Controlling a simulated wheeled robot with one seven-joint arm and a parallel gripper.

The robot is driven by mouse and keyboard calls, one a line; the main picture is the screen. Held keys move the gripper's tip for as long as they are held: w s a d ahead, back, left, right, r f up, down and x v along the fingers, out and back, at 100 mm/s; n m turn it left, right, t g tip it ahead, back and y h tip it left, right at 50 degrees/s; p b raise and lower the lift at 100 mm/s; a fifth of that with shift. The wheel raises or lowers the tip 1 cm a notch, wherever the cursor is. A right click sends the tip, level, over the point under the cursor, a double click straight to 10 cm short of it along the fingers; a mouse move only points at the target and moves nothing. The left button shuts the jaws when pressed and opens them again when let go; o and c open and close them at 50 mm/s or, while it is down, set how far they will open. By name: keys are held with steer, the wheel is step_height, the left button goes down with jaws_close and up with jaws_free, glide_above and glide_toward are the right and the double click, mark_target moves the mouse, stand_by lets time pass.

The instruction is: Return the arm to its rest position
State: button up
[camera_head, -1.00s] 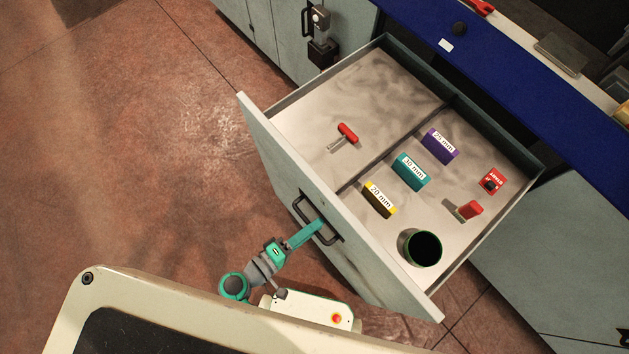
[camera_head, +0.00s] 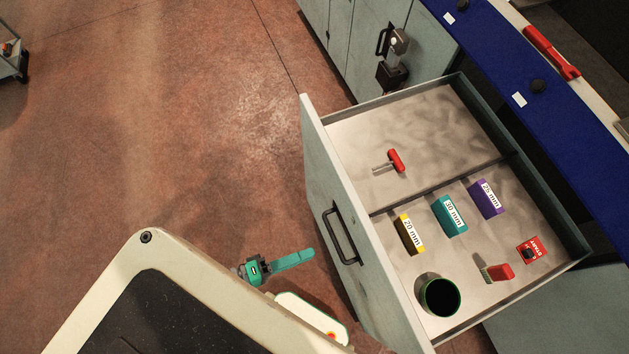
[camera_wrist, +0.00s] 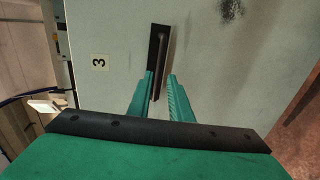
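My gripper (camera_head: 308,253) is teal and points right toward the drawer front in the head view, apart from the black drawer handle (camera_head: 343,236). In the wrist view my gripper (camera_wrist: 161,75) has its two fingers spread with a gap between them and holds nothing. A dark handle (camera_wrist: 160,40) on a pale panel lies beyond the fingertips. The drawer (camera_head: 318,150) stands pulled far open.
In the drawer are a red-handled tool (camera_head: 395,161), yellow (camera_head: 409,234), teal (camera_head: 449,216) and purple (camera_head: 486,199) labelled blocks, a dark green cup (camera_head: 440,297) and red items. Open brown floor (camera_head: 170,130) lies left of the drawer.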

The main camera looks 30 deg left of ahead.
steer(key=shift+s+a+r, duration=0.1)
steer(key=shift+s+a, duration=0.05)
steer(key=shift+s, duration=0.1)
stand_by(0.4)
step_height(320, 180, down, 10)
steer(key=s+d+m+g+y, duration=0.2)
steer(key=m+g+y, duration=0.15)
steer(key=y, duration=0.35)
steer(key=w+d+r+m+t+y, duration=0.1)
steer(key=d+r+m+t, duration=0.2)
steer(key=r, duration=0.7)
steer(key=w+d+r+m+t+y, duration=0.1)
steer(key=w+d+r+m+t, duration=0.1)
steer(key=d+r, duration=0.4)
step_height(320, 180, up, 5)
steer(key=shift+d+f+m+t, duration=0.15)
steer(key=shift+d+m+t, duration=0.2)
steer(key=shift+m+t, duration=0.55)
steer(key=shift+w+m+g, duration=0.1)
steer(key=shift+m+g, duration=0.15)
